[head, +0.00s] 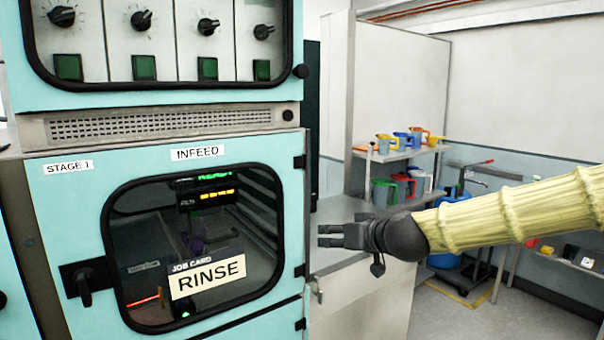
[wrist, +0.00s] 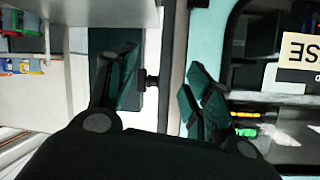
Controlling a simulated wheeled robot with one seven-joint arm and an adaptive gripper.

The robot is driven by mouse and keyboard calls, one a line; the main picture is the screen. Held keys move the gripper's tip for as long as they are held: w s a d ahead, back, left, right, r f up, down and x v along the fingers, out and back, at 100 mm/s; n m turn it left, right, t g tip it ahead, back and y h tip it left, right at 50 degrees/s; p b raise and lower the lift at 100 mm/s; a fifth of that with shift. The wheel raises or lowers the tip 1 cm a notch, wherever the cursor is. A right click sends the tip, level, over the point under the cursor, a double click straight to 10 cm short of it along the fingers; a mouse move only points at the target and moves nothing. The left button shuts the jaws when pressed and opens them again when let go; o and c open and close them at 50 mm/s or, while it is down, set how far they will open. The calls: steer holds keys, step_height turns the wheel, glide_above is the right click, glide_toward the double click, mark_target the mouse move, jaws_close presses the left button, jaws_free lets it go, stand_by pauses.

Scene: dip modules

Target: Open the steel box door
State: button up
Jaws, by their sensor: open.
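A teal door (head: 70,215) labelled INFEED and STAGE 1 is shut on the front of a machine. It has a dark window framed in black and a black handle (head: 86,283) at its lower left. Black hinge-like fittings (head: 300,162) line its right edge. My gripper (head: 328,236) is open and empty, to the right of the door and pointing left, apart from the handle. In the wrist view my gripper (wrist: 162,88) has its fingers spread, with the machine's edge and a small black knob (wrist: 152,82) showing between them. No door marked as a steel box is evident.
A RINSE job card (head: 207,277) shows at the window. A control panel (head: 165,45) with knobs and green buttons is above. A grey counter (head: 345,212) adjoins the machine at right. Shelves with coloured jugs (head: 400,150) stand behind.

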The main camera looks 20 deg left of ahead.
step_height(320, 180, up, 18)
steer(key=a+n+t+y+p, duration=0.1)
steer(key=y, duration=0.1)
steer(key=n+y+p, duration=0.2)
steer(key=n, duration=0.1)
glide_toward(304, 72)
steer(key=shift+t, duration=0.4)
steer(key=shift+p+x, duration=2.15)
steer(key=shift+x, duration=3.35)
steer(key=shift+a+f, duration=0.1)
steer(key=shift+f, duration=0.1)
jaws_close()
steer(key=shift+s, duration=0.1)
